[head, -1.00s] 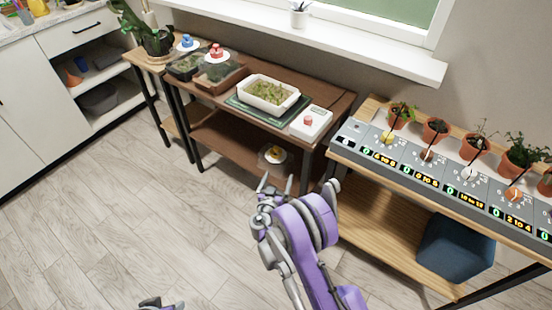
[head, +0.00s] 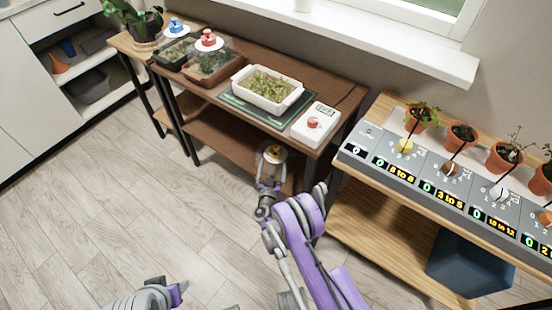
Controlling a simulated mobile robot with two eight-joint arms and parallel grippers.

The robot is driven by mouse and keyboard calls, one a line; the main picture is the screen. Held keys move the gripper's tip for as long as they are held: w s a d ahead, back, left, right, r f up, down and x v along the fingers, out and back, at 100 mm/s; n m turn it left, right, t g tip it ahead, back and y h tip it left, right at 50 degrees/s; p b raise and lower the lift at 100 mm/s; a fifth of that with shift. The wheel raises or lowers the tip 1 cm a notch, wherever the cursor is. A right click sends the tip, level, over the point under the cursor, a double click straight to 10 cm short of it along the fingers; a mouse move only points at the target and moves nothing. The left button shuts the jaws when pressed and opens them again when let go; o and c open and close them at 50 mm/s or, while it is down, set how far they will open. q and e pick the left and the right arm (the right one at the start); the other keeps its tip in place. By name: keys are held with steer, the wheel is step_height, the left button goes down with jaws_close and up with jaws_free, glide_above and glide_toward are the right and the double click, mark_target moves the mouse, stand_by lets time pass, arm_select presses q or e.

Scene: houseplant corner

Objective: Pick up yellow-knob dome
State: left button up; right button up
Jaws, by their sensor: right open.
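The yellow-knob dome (head: 273,153) is a small clear cover with a pale top and a yellow knob. It stands on the lower shelf (head: 226,139) of the brown table, near that shelf's right end. My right gripper (head: 269,180) is open in front of the dome, its fingers pointing toward it. The fingertips overlap the dome's lower part in the picture; I cannot tell whether they touch it. My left gripper (head: 180,290) is low at the bottom edge, far from the dome and partly cut off; its jaw opening is unclear.
On the brown tabletop are a blue-knob dome (head: 177,28), a red-knob dome (head: 208,41), a white tray of seedlings (head: 268,90) and a white box with a red knob (head: 315,124). A console with dials (head: 440,185) and potted plants stands right. The floor at left is clear.

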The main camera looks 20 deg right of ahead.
mark_target(275, 157)
steer(key=b+x, duration=0.1)
steer(key=x, duration=0.4)
steer(key=shift+d+r, duration=0.15)
steer(key=shift+d, duration=0.05)
steer(key=c, duration=1.5)
